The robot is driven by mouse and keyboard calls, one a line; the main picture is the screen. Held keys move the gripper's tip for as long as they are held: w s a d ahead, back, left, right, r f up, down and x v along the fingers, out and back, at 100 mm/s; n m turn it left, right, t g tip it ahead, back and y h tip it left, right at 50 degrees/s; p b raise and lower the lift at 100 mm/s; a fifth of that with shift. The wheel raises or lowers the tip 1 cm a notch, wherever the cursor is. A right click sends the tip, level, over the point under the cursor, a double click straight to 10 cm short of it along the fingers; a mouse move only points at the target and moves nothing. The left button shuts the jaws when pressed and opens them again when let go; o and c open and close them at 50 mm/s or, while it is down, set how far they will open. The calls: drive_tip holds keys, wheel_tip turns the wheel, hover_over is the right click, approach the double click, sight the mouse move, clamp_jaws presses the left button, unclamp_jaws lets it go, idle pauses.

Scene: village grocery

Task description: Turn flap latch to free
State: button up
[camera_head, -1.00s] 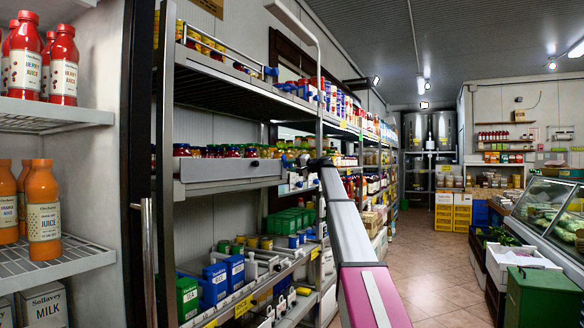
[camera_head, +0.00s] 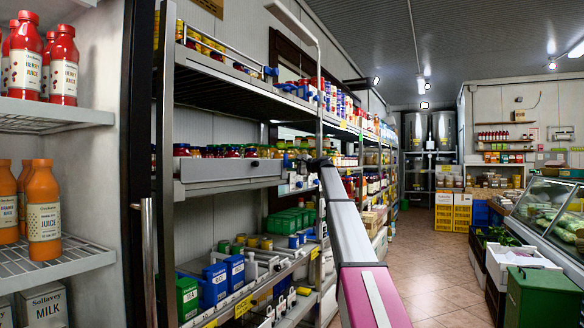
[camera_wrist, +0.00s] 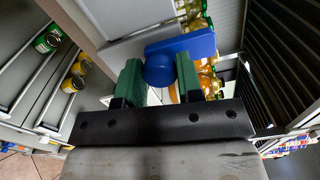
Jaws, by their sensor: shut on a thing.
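The flap latch (camera_wrist: 180,50) is a blue piece with a rounded knob, in the upper middle of the wrist view. It sits at the edge of a grey panel (camera_wrist: 135,42). My gripper (camera_wrist: 159,82) has green finger pads on both sides of the blue knob and is shut on it. Yellow-lidded jars (camera_wrist: 200,22) show just behind the latch. In the head view my arm reaches along the shelves, and its end hides most of the gripper and the latch.
A long shelving rack (camera_head: 240,184) with jars and boxes runs along the left. A green bin (camera_head: 540,298) and a glass counter (camera_head: 550,210) are at the right. The tiled aisle floor (camera_head: 425,262) is clear.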

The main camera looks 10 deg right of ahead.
idle(0.3)
drive_tip(key=o, duration=0.9)
drive_tip(key=shift+d, duration=0.15)
drive_tip(key=v, duration=1)
drive_tip(key=shift+s+d, duration=0.2)
drive_tip(key=shift+s, duration=0.05)
drive_tip(key=shift+f, duration=0.1)
